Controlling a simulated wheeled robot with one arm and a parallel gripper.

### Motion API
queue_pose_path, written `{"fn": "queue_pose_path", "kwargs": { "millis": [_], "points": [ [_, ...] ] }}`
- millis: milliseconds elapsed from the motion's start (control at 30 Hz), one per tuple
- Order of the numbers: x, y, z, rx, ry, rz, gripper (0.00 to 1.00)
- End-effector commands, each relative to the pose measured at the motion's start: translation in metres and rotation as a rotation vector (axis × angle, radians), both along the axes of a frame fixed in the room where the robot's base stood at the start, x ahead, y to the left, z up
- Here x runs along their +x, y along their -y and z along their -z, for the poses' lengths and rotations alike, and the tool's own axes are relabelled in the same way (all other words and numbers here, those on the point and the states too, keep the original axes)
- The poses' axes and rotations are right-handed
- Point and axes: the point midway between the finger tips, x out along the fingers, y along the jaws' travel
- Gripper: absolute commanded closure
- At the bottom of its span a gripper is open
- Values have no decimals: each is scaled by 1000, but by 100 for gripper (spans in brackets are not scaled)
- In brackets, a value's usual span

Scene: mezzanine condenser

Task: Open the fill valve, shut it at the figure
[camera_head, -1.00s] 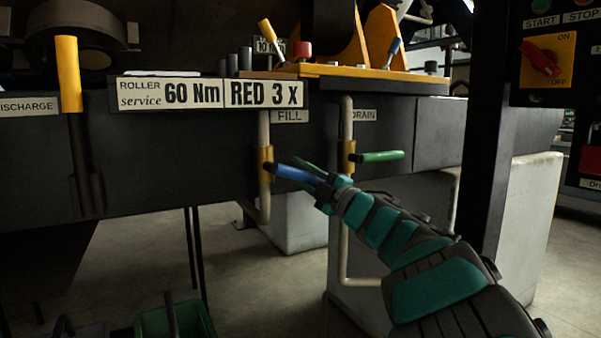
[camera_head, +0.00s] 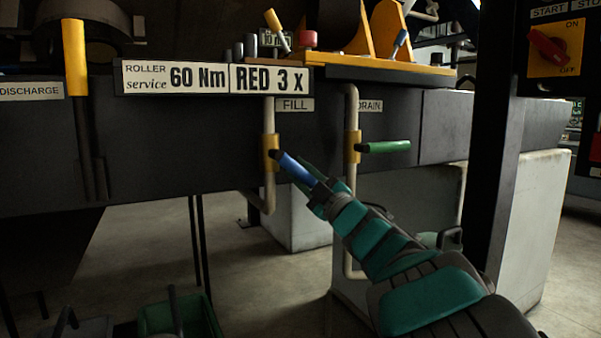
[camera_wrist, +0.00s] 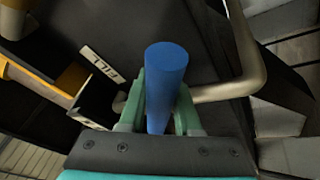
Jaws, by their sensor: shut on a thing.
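The fill valve has a blue lever (camera_head: 295,167) on a brass body (camera_head: 271,152) below the FILL label (camera_head: 294,105). The lever slants down to the right from the body. My gripper (camera_head: 316,184) is shut on the lever's outer part. In the wrist view the blue lever (camera_wrist: 166,72) stands between my two green fingers, and the FILL label (camera_wrist: 99,64) shows beside it. A small figure display (camera_head: 270,39) stands behind the yellow ledge, partly covered by a yellow-handled lever (camera_head: 274,21); its digits are too small to read surely.
The drain valve's green lever (camera_head: 388,147) lies level just right of my gripper. A pale pipe (camera_head: 352,108) runs down there. A dark post (camera_head: 490,150) and a red switch (camera_head: 547,47) are at right. A green bin (camera_head: 200,318) sits low left.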

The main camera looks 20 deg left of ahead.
Motion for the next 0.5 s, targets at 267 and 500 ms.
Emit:
{"fn": "queue_pose_path", "kwargs": {
  "millis": [267, 500],
  "points": [
    [-1, -1, -2, 2, 3, -2, 52],
    [-1, 0, -1, 0, 2, -1, 38]
  ]
}}
